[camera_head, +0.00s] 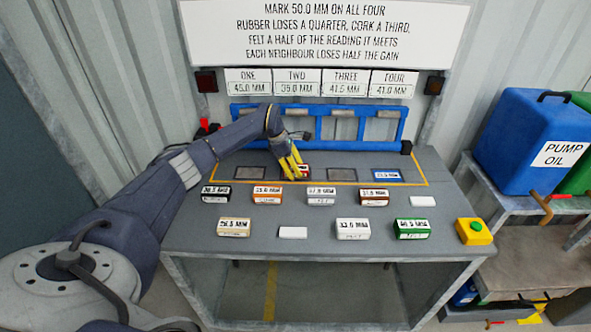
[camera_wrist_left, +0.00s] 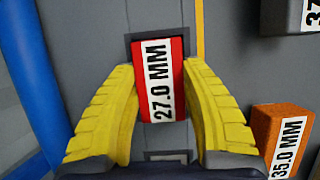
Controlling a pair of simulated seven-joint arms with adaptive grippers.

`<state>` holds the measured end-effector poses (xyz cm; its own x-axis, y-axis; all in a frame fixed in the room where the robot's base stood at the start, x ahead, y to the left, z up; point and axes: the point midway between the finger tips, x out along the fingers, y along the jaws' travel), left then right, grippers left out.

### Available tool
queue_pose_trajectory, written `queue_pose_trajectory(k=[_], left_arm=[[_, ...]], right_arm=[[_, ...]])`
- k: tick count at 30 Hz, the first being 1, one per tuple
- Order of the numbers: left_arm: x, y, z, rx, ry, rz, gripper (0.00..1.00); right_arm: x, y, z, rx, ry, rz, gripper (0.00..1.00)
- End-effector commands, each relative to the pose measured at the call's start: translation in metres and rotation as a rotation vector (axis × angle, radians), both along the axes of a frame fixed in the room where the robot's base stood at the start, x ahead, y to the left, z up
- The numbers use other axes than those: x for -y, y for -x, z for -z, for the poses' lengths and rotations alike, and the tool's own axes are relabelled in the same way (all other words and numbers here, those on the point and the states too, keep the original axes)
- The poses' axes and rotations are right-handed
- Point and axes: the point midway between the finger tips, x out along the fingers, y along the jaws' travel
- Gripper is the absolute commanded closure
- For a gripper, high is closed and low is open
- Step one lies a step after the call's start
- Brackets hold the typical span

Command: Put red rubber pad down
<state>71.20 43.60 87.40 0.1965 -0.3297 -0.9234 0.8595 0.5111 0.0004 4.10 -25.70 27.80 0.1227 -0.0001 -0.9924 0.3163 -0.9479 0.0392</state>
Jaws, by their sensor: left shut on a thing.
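The red rubber pad (camera_wrist_left: 160,78) carries a white label reading 27.0 MM in the left wrist view. My left gripper (camera_head: 293,172) is shut on it, with one yellow finger on each side. In the head view only a bit of the red pad (camera_head: 305,171) shows beside the fingers. The pad is at the second square from the left in the yellow-lined strip, and a dark square edge shows around its far end in the wrist view. I cannot tell whether it touches the surface. My right gripper is not in view.
Bare grey squares (camera_head: 250,173) and (camera_head: 341,174) flank the pad; a blue block (camera_head: 387,175) sits at the right square. Several labelled blocks, including an orange one (camera_head: 267,195), stand in front. A blue frame (camera_head: 318,124) rises behind.

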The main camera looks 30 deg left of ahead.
Motion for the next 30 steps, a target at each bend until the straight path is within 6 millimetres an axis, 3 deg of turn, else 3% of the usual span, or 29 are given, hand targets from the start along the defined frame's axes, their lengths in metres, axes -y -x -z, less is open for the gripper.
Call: queue_pose_trajectory(k=[5, 6, 10, 20, 30], left_arm=[[0.0, 0.0, 0.003, 0.0, 0.0, 0.0, 0.96], [0.0, 0.0, 0.003, -0.001, -0.001, 0.0, 0.52], [0.0, 0.0, 0.003, 0.0, 0.0, 0.0, 0.36], [0.0, 0.0, 0.0, 0.001, 0.001, 0.0, 0.35], [-0.018, 0.009, -0.046, 0.003, -0.003, -0.001, 0.35]], right_arm=[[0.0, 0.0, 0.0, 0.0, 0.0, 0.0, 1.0], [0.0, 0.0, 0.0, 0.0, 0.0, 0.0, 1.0], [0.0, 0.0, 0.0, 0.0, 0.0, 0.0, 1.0], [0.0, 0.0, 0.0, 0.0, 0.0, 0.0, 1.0], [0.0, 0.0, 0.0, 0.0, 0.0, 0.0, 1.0]])
